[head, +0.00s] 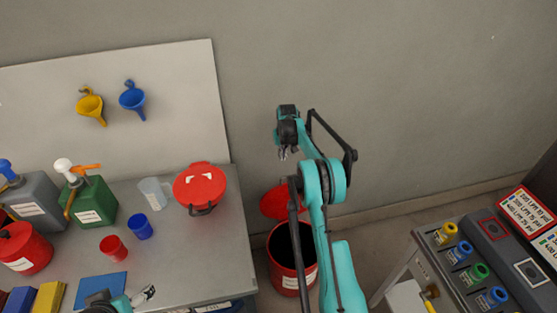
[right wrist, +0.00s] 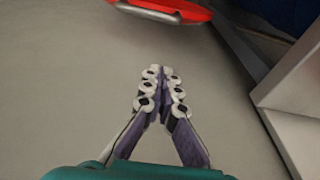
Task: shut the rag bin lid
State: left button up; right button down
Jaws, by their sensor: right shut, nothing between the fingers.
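The rag bin (head: 282,277) is a red bin with a pale label, standing on the floor beside the bench, its dark mouth showing. Its red lid (head: 280,202) stands raised at the back of the mouth, partly hidden by my right arm. My right gripper (head: 283,154) is above the lid, apart from it, near the wall. In the right wrist view its fingers (right wrist: 163,85) are shut and empty. A red part with a grey strip (right wrist: 165,12) shows at the top of that view, probably the lid. My left gripper (head: 146,293) is low over the bench; its opening is unclear.
The bench (head: 175,260) carries a red lidded can (head: 200,187), red and blue cups, a clear jug and a green pump container (head: 92,203). A trolley (head: 440,260) with coloured caps stands at right. Grey wall lies behind the bin.

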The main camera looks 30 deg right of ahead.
jog(key=shift+s+a+f+b, duration=0.1)
jog(key=shift+s+f+b, duration=0.4)
jog(key=shift+f, duration=0.8)
jog(key=shift+s+a+f+b, duration=0.1)
jog(key=shift+s+f+b, duration=0.15)
jog(key=shift+f+b, duration=0.75)
jog(key=shift+s+a+f+b, duration=0.1)
jog(key=shift+s+f+b, duration=0.2)
jog(key=shift+f, duration=1.35)
jog(key=shift+s+d+f, duration=0.1)
